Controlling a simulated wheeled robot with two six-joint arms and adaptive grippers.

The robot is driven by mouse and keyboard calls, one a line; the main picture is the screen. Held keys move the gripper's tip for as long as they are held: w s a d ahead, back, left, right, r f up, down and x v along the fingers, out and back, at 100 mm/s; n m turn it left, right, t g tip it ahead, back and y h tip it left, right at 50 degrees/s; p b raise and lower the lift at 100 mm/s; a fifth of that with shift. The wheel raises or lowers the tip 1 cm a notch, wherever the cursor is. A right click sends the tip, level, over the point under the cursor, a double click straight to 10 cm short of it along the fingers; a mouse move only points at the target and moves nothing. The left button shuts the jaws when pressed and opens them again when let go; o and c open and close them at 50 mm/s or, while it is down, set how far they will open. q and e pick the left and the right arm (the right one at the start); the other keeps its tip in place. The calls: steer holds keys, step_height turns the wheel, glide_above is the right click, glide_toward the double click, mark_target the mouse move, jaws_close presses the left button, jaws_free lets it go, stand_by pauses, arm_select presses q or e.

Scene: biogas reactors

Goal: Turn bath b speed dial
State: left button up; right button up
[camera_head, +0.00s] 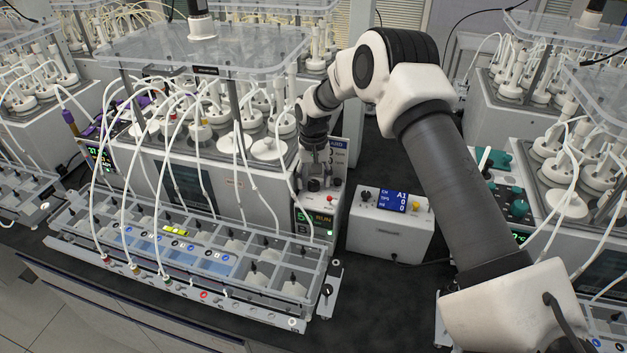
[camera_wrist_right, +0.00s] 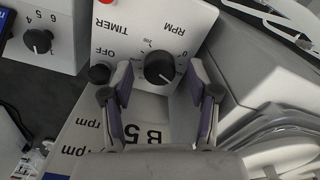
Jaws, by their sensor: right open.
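The bath B speed dial (camera_wrist_right: 159,68) is a round black knob with a pale pointer line on a white panel marked RPM, shown upside down in the right wrist view. My right gripper (camera_wrist_right: 160,76) is open, with one finger on each side of the dial. Gaps show between the fingers and the knob. In the head view my right gripper (camera_head: 315,172) points down at the white control panel at the right end of the bath. The dial is hard to make out there under the fingers. My left gripper is not in view.
A black knob (camera_wrist_right: 99,74) by the OFF mark sits close to one finger. The bath's display (camera_head: 315,220) is below the panel. A separate white box (camera_head: 388,232) with its own dial (camera_wrist_right: 38,40) stands to the right. Tubes and bottles crowd the left.

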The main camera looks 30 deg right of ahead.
mark_target(313, 182)
step_height(313, 182, up, 12)
steer(key=shift+f, duration=0.25)
steer(key=shift+w, duration=0.15)
steer(key=shift+f, duration=0.1)
